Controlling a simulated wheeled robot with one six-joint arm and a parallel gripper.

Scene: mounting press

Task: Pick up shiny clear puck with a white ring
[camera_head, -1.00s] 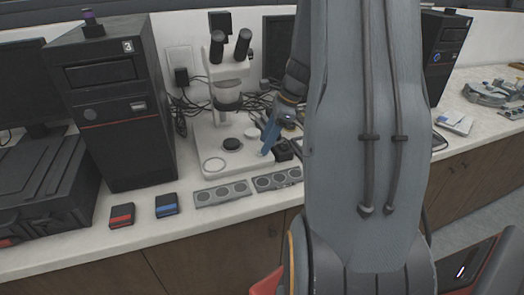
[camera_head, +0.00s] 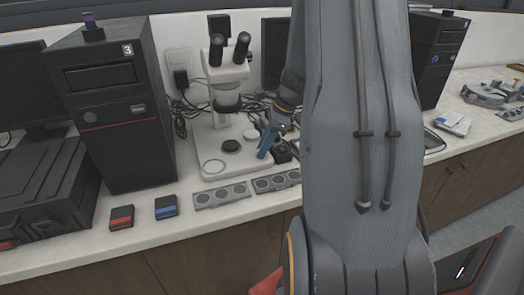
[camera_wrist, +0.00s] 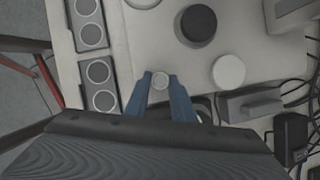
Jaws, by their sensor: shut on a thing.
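The puck (camera_wrist: 161,80) shows in the wrist view as a small pale grey disc with a lighter rim, between the tips of my blue fingers. My gripper (camera_wrist: 160,83) is shut on it, with one finger on each side. In the head view my gripper (camera_head: 266,146) is beside the right edge of the microscope's pale base; the puck cannot be made out there. I cannot tell whether the puck is clear of the surface below.
A white microscope (camera_head: 228,85) stands behind to the left. Grey trays with round wells (camera_head: 221,195) lie in front of its base. A black cylinder (camera_wrist: 195,24) and a white disc (camera_wrist: 228,71) sit close to my fingers.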

